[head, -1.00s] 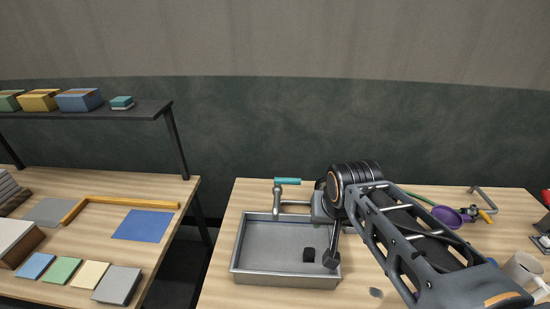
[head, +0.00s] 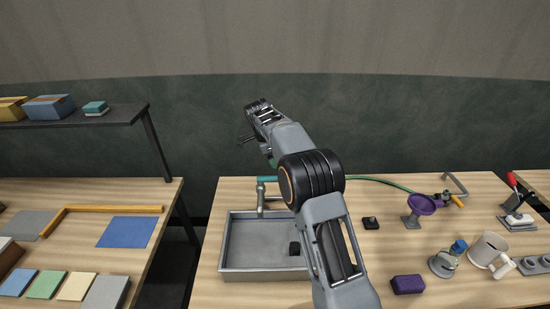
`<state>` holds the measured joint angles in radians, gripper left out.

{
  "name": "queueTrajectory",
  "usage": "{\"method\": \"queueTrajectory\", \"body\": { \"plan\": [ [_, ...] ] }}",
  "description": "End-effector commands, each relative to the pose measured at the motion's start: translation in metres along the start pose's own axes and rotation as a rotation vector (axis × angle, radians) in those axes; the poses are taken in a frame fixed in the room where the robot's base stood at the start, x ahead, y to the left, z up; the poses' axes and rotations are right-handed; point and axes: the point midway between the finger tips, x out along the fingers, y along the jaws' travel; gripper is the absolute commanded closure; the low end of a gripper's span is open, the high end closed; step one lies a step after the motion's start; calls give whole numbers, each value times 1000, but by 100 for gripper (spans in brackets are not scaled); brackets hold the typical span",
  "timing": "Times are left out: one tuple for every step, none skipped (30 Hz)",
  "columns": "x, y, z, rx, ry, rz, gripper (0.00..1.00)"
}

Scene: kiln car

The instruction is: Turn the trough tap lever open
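The metal trough (head: 225,250) stands on the right-hand table. The grey tap (head: 261,201) rises at its back edge, with a teal lever (head: 267,179) on top pointing sideways to the right. My arm passes in front of the trough's right side and the lever's right end. My gripper (head: 243,140) is small and dark, raised against the wall and above the tap in the picture, apart from the lever. Its fingers are too small to tell whether they are open or shut. A small dark block (head: 294,248) shows inside the trough beside my arm.
On the left, a table holds coloured tiles below a dark shelf (head: 70,122). A gap separates the tables.

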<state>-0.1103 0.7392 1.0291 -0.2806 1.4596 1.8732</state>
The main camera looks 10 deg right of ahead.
Motion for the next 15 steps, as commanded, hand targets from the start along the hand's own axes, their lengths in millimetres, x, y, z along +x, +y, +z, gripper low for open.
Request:
{"method": "queueTrajectory", "body": {
  "plan": [
    [3,-2,2,17,5,4,57],
    [5,-4,2,26,6,5,57],
    [7,-4,3,35,8,7,57],
    [8,-5,3,41,9,7,57],
    [10,-5,3,45,10,8,57],
    [13,-5,4,48,11,9,57],
    [15,-5,4,49,11,9,57],
    [17,-5,4,49,11,9,57],
    [20,-5,4,49,11,9,57],
    [22,-5,4,49,11,9,57],
    [24,-5,4,48,10,9,57],
    [28,-5,4,48,10,9,57],
    [30,-5,4,48,10,9,57],
    [32,-5,4,48,10,9,57],
    [36,-5,4,48,10,9,57]
  ]
}}
